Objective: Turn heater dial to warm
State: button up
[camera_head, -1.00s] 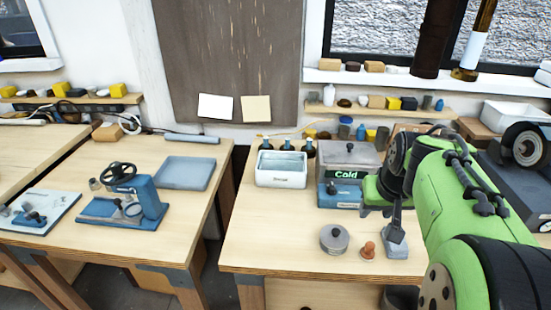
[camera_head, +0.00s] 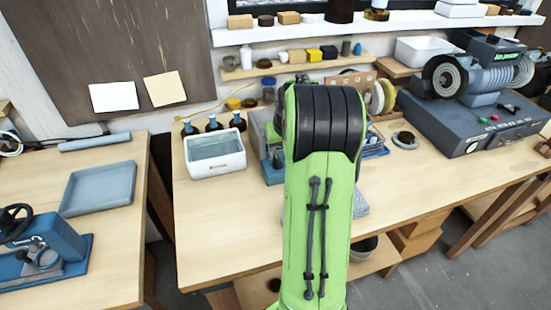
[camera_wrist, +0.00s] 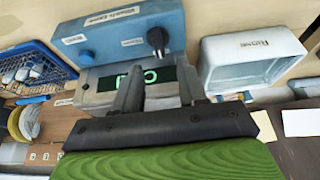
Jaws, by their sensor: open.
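The heater is a grey box with a blue front. In the head view its left side (camera_head: 272,170) shows past my green arm, which hides the rest. In the wrist view the picture is upside down, and the heater's blue panel (camera_wrist: 105,38) carries a black dial (camera_wrist: 157,40) with a light pointer end. A dark display (camera_wrist: 150,78) with green letters sits beside the panel, partly covered by my fingers; its full word cannot be read. My gripper (camera_wrist: 160,70) is open, its two fingers apart over the display and close to the dial, with nothing seen between them.
A white tub labelled Rinse (camera_wrist: 250,60) stands close beside the heater; it also shows in the head view (camera_head: 215,153). Dark bottles (camera_head: 213,123) stand behind it. A blue basket (camera_wrist: 35,70) is on the heater's other side. The bench front left (camera_head: 220,235) is clear.

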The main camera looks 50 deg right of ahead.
aim_at(277, 159)
jog(key=x, duration=0.7)
jog(key=shift+b, duration=0.35)
jog(key=shift+s, duration=0.1)
jog(key=shift+c, duration=0.3)
grip_shut()
